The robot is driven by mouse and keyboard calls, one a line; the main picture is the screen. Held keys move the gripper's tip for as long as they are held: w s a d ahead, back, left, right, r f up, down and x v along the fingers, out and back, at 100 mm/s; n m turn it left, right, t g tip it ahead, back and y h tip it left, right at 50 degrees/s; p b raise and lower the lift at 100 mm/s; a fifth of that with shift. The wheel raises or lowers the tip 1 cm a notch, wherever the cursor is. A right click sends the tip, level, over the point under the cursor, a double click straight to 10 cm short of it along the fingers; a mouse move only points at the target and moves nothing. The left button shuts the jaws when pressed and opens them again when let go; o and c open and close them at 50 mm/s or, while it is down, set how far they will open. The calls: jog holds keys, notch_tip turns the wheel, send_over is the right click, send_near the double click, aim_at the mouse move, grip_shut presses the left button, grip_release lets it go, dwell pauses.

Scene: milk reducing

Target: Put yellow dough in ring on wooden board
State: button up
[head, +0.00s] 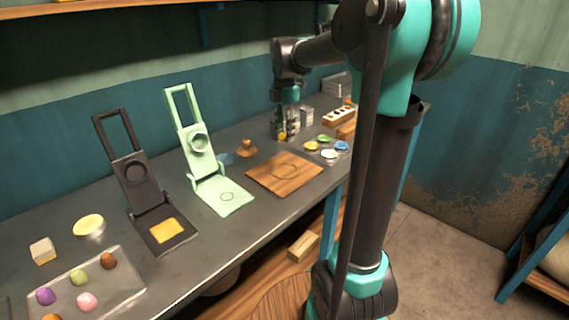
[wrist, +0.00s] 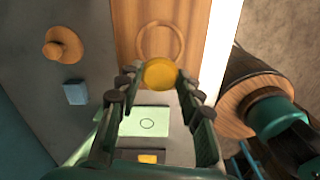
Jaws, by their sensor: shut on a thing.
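My gripper (head: 284,132) is shut on a yellow dough ball (wrist: 159,73), which sits between its fingertips in the wrist view. The dough shows small at the fingertips in the head view (head: 282,136). The wooden board (head: 262,175) lies flat on the counter, with a thin ring (head: 285,172) outlined at its middle. In the head view my gripper is above and beyond the board's far edge. In the wrist view the board (wrist: 130,20) and its ring (wrist: 181,38) show beyond the dough, which covers part of the ring's near side.
A light green press (head: 222,196) and a black press (head: 150,215) stand open left of the board. A wooden stamp (head: 246,149) is behind it. A tray (head: 120,290) of dough balls is front left. The board's top is bare.

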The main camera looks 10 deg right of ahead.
aim_at(285, 171)
notch_tip(285, 171, down, 12)
jog(key=shift+f, duration=0.2)
dwell(0.4)
jog(key=o, duration=1)
jog(key=shift+f, duration=0.1)
notch_tip(285, 171, up, 12)
jog(key=shift+r, duration=0.15)
jog(key=shift+s, duration=0.1)
